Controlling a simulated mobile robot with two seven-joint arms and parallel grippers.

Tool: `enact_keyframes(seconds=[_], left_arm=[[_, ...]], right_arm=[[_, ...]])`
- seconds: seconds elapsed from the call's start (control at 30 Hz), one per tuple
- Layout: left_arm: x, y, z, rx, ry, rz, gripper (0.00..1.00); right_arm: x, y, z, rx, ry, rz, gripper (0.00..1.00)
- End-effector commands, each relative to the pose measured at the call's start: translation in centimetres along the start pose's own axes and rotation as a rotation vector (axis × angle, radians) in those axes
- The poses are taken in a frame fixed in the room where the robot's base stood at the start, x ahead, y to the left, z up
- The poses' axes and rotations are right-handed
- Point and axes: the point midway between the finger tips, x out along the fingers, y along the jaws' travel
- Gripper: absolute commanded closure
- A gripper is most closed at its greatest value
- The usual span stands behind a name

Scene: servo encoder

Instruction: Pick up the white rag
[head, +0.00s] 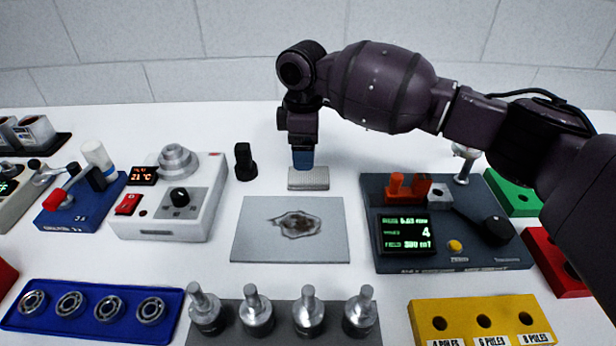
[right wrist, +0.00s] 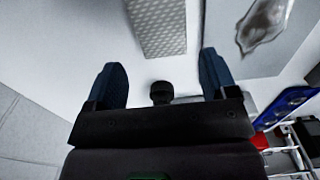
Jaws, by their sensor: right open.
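The white rag (head: 308,180) is a small folded block with a dotted pattern, lying on the white table behind a grey mat (head: 248,245) with a brown stain. My right gripper (head: 303,160) points down at the rag's back edge, with blue fingertips. In the right wrist view the rag (right wrist: 160,25) shows ahead of the open, empty fingers (right wrist: 163,78), roughly in line with the gap between them. My left gripper is not in view.
A dark blue console (head: 400,262) stands to the right and a white control box (head: 165,222) to the left. A black knob (head: 245,163) stands left of the rag. Several metal posts on a grey plate (head: 280,335) are in front. The table behind is clear.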

Motion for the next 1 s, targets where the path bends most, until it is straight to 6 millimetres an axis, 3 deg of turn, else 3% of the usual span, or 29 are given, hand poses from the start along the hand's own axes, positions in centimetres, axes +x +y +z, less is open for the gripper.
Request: enact_keyframes(seconds=[0.03,0.3,0.6,0.87,1.0], left_arm=[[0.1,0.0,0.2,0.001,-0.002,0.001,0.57],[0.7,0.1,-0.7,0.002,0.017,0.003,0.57],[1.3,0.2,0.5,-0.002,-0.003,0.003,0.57],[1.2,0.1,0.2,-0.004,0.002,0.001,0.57],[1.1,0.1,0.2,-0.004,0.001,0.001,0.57]], right_arm=[[1.0,0.0,0.0,0.000,-0.001,-0.004,0.21],[2.5,-0.1,0.2,0.001,-0.001,-0.002,0.21],[6.4,-0.3,0.4,0.000,0.000,-0.003,0.21],[6.4,-0.3,0.4,0.000,0.000,0.001,0.21],[6.4,-0.3,0.4,0.000,0.000,0.001,0.43]])
